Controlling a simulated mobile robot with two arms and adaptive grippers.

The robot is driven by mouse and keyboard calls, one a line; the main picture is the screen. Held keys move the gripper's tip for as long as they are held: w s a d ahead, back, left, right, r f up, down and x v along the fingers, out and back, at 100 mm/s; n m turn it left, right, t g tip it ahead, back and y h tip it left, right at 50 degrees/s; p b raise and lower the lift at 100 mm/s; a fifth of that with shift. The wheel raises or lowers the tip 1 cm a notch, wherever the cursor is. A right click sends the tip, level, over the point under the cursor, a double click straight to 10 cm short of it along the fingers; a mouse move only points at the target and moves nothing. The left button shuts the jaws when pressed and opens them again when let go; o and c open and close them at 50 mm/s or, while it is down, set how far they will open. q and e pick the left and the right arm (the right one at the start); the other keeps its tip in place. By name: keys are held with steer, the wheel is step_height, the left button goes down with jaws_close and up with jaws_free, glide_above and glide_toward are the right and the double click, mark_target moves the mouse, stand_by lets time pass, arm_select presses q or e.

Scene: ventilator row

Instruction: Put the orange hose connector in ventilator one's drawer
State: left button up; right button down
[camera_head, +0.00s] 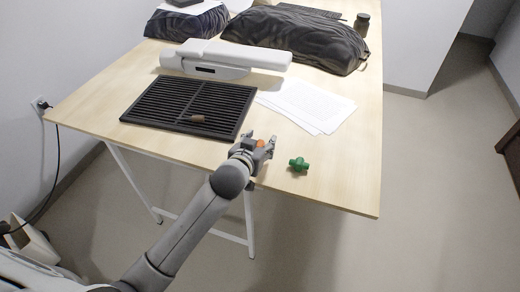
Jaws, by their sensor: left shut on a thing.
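The orange hose connector (261,144) shows as a small orange patch between the fingers of my left gripper (259,146). The gripper is shut on it at the front edge of the wooden table (340,180). Most of the connector is hidden by the fingers, and I cannot tell whether it touches the tabletop. My right gripper is not in view. No ventilator drawer can be made out.
A green connector (299,164) lies right of my left gripper. A black slatted grille (170,104) with a small brown piece (197,119) lies behind-left. White papers (306,104), a white device (228,58) and a dark bag (298,38) are farther back. The table's right front is clear.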

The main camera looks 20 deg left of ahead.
arm_select(q)
steer(key=shift+w+f+p, duration=0.1)
steer(key=shift+f+p, duration=0.4)
steer(key=shift+f, duration=0.95)
steer(key=shift+d+f, duration=0.1)
steer(key=shift+f, duration=0.05)
steer(key=shift+f, duration=0.1)
steer(key=o, duration=0.8)
steer(key=shift+c, duration=0.2)
